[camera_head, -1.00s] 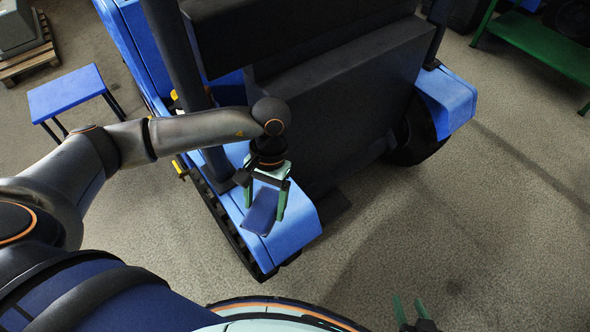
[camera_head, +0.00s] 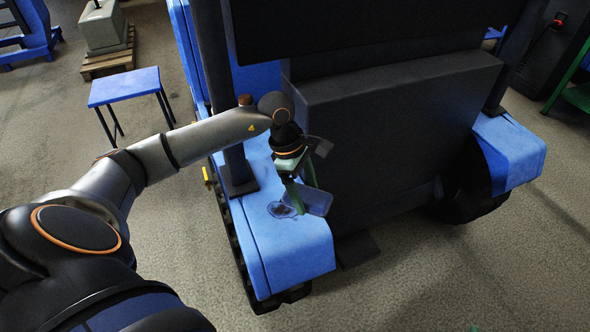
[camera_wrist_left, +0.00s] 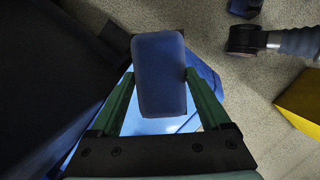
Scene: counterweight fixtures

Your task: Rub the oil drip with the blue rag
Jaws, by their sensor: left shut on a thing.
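The blue rag (camera_head: 316,200) is a flat, dark blue pad held between the green fingers of my left gripper (camera_head: 306,192). In the left wrist view the rag (camera_wrist_left: 160,75) spans the space between both fingertips. The oil drip (camera_head: 281,210) is a small dark patch on the blue fender of the machine (camera_head: 300,250). The rag is just right of the drip in the head view, at or slightly above the fender; I cannot tell if it touches. In the left wrist view the rag hides much of the fender and I cannot make out the drip.
The machine's dark counterweight block (camera_head: 390,130) rises close to the right of my left gripper. A blue stool (camera_head: 125,87) and a grey block on a pallet (camera_head: 104,30) stand at left.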

